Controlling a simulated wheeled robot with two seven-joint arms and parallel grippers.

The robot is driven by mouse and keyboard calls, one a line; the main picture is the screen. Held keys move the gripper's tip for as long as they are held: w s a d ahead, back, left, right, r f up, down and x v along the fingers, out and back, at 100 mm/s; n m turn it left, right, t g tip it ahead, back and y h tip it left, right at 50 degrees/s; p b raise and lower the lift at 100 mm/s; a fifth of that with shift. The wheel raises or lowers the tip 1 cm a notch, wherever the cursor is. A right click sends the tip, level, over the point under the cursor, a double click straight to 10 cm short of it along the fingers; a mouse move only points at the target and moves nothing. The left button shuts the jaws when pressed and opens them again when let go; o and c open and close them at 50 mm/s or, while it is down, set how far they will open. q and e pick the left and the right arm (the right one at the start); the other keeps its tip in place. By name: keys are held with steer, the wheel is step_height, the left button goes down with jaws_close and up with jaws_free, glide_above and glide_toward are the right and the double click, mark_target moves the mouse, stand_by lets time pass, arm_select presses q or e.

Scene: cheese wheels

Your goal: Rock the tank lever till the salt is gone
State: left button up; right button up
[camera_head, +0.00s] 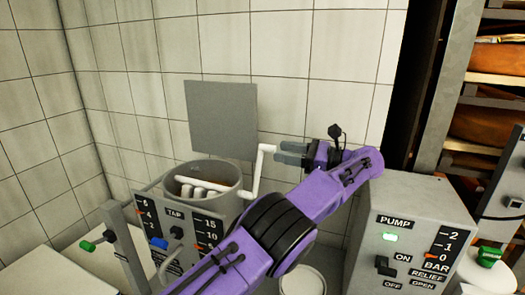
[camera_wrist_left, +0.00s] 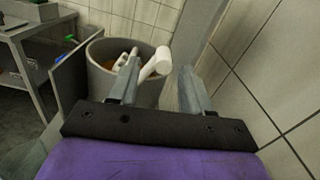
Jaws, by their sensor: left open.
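The tank (camera_head: 228,206) is a grey round vessel with white bars (camera_head: 192,189) inside. Its white lever (camera_head: 257,172) rises from the right side and bends at the top into a short handle. In the wrist view, the lever's white handle (camera_wrist_left: 153,68) points towards my left gripper, and the tank (camera_wrist_left: 97,77) stands behind it. My left gripper (camera_head: 282,153) is open, its fingertips right by the handle. In the wrist view, the handle's end shows between the left gripper's fingers (camera_wrist_left: 160,82), nearer the left one. I cannot tell whether they touch. No salt can be made out. My right gripper is out of view.
A grey panel (camera_head: 221,119) stands behind the tank. The tap box (camera_head: 174,226) is in front of it. A pump box (camera_head: 414,226) with a lit green lamp stands right, and a shelf with cheese wheels (camera_head: 485,126) is behind. A tiled wall closes the back.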

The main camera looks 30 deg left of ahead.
mark_target(264, 148)
arm_select(q)
steer(key=x, duration=0.2)
steer(key=p+x, duration=0.1)
steer(key=x, duration=0.3)
steer(key=shift+w+a+f, duration=0.1)
steer(key=shift+w+a, duration=0.15)
steer(key=shift+s+a+p, duration=0.25)
steer(key=shift+a+p, duration=0.05)
steer(key=shift+a, duration=0.1)
steer(key=shift+w+d+f, duration=0.1)
steer(key=shift+w, duration=0.05)
steer(key=c, duration=0.4)
jaws_close()
steer(key=shift+s+d, duration=0.1)
steer(key=shift+s, duration=0.15)
steer(key=shift+w, duration=0.1)
